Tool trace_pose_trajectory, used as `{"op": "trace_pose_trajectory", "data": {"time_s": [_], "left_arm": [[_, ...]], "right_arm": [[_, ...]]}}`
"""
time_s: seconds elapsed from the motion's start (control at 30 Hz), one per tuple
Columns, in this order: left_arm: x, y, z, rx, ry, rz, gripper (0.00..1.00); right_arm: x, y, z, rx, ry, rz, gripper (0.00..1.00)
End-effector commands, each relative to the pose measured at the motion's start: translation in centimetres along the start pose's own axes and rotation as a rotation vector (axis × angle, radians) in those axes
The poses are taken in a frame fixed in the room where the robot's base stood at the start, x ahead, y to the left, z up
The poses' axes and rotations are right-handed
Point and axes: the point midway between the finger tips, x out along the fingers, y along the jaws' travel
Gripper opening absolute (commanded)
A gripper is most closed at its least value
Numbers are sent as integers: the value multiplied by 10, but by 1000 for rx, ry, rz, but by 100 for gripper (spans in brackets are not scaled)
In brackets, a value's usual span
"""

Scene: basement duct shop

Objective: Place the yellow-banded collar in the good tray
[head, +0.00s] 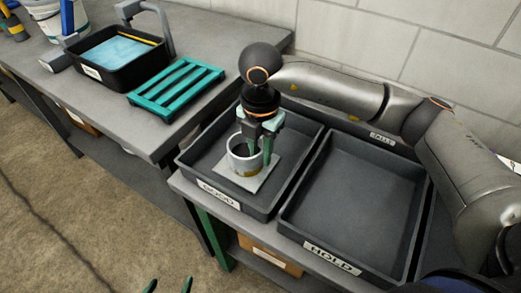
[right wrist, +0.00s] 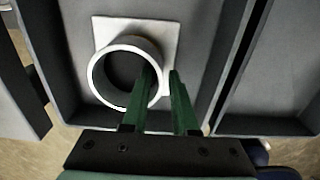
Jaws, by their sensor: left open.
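The collar (head: 238,161) is a pale grey ring with a yellow band low on its side. It stands upright on a pale square plate (head: 262,178) in the good tray (head: 188,165), labelled GOOD. The ring (right wrist: 95,75) and plate (right wrist: 120,24) also show in the right wrist view. My right gripper (head: 260,155) points down at the collar, one green finger inside the ring and the other outside its wall. Whether the fingers press on the wall is unclear. Only the fingertips of my left gripper (head: 168,286) show, apart and empty, at the bottom edge.
The empty hold tray (head: 350,205) is right of the good tray, with another tray partly hidden behind my right arm. The left bench carries a teal slatted rack (head: 176,87), a black bin (head: 122,82) with blue contents and a white bucket (head: 42,12). A block wall stands behind.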

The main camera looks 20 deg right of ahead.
Motion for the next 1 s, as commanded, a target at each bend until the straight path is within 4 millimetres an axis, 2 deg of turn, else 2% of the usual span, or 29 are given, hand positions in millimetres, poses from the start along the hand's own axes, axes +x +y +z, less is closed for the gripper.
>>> {"op": "trace_pose_trajectory", "data": {"time_s": [0.27, 0.43, 0.8, 1.0], "left_arm": [[0, 0, -1, 0, 1, 1, 100], [-3, 0, -5, 0, 7, 0, 100], [-5, -2, -6, 0, 7, -6, 100], [-8, -3, -2, -2, -3, -10, 100]], "right_arm": [[-1, 0, 0, 0, 0, 0, 33], [-12, 1, 0, 0, -1, 3, 33], [-90, 1, 0, 0, -2, 4, 33], [-118, 0, 0, 0, -2, 2, 33]]}}
